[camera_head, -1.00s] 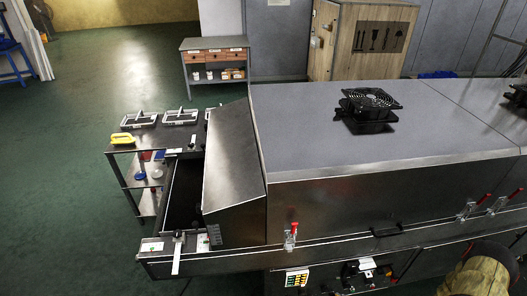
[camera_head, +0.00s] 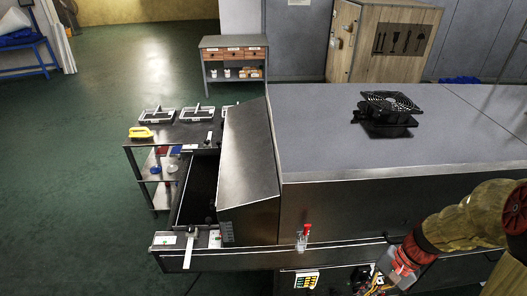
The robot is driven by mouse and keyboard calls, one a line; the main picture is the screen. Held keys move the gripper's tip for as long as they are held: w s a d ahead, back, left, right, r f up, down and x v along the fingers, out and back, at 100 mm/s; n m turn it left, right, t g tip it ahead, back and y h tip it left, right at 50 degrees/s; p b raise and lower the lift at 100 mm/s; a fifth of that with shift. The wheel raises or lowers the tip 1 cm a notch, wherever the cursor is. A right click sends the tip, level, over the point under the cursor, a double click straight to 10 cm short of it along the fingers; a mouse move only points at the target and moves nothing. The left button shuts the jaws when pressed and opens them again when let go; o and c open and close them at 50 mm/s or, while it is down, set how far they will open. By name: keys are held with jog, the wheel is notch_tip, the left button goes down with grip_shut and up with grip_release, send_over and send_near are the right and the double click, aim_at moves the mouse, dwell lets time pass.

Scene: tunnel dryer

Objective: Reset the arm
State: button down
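My arm enters the head view at the lower right, in a tan cover with red and black rings. Its end (camera_head: 400,268) hangs over the front of the tunnel dryer (camera_head: 335,208), low on the right. The fingers are small and partly cut off by the frame's lower part, so I cannot tell whether they are open or shut, or whether they touch the dryer. The dryer has a grey top, a sloped metal hood at its left end and an open dark infeed there.
A black fan (camera_head: 388,107) sits on the dryer top. A red-handled latch (camera_head: 304,237) and a button panel (camera_head: 306,280) are on its front. A shelf cart (camera_head: 135,165) with trays and a yellow object (camera_head: 140,132) stands left. A drawer bench (camera_head: 233,58) and wooden crate (camera_head: 380,40) stand behind. Green floor at left is open.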

jog(key=s+a+r+n+t+h, duration=0.1)
jog(key=a+r+n+t+h, duration=0.1)
jog(key=r, duration=1)
jog(key=s+a+r+n+t+h, duration=0.2)
jog(key=a+r+n+t, duration=0.3)
jog(key=r, duration=0.6)
jog(key=shift+s+a+r+n+h, duration=0.15)
jog(key=shift+a+r+n+h, duration=0.3)
jog(key=shift+a+n, duration=0.65)
